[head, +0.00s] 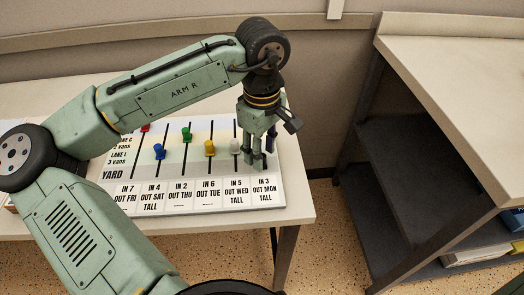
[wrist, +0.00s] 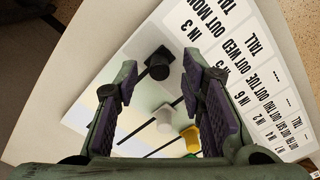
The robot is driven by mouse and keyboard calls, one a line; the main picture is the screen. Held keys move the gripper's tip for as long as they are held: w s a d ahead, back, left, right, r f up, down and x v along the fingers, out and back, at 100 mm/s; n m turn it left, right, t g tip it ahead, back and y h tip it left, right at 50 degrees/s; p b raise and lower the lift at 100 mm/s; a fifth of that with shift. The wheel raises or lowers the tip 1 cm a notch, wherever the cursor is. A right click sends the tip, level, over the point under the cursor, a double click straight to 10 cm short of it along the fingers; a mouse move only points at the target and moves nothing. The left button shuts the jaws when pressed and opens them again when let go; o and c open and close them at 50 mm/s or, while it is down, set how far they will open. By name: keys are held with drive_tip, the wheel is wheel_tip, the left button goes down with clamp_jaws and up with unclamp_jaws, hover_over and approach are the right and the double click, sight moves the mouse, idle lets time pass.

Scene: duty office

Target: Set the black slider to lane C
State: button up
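The black slider (wrist: 159,66) shows in the wrist view, on the slot above the card reading IN 3 OUT MON TALL. My gripper (wrist: 159,76) is open, with one finger on each side of it and a visible gap to each. In the head view my gripper (head: 257,160) is low over the right end of the white board (head: 278,185) and hides most or all of the black slider. The lane labels (head: 121,154) at the board's left read lane C, lane L and YARD, partly covered by my arm. I cannot tell whether the fingers touch the board.
The white slider (head: 235,146) stands in the neighbouring slot, close to my gripper. Yellow (head: 209,148), green (head: 187,134), blue (head: 159,151) and red (head: 145,128) sliders are farther left. A shelf unit (head: 450,95) stands right of the table, across a gap.

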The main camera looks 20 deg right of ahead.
drive_tip(key=shift+f, duration=0.8)
drive_tip(key=shift+c, duration=0.3)
clamp_jaws()
